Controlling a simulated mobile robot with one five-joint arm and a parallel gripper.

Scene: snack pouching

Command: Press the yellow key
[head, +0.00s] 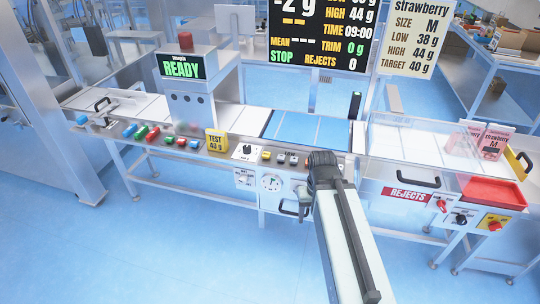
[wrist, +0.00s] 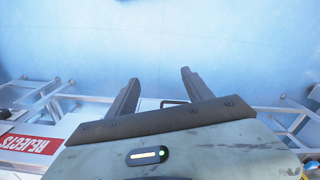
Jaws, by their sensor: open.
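A small yellow key (head: 266,156) sits in a row of small keys on the front ledge of the machine, near the middle of the head view. Grey keys (head: 281,158) lie just to its right. My gripper (head: 304,200) hangs below and to the right of the yellow key, in front of the machine's front panel, apart from the key. In the wrist view my gripper (wrist: 160,78) is open, with nothing between its two fingers. The yellow key does not show in the wrist view.
A yellow TEST 40 g block (head: 216,142) and a black knob (head: 247,149) stand left of the key. A REJECTS sign (head: 407,194) and red tray (head: 494,192) are at the right. The blue floor in front is clear.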

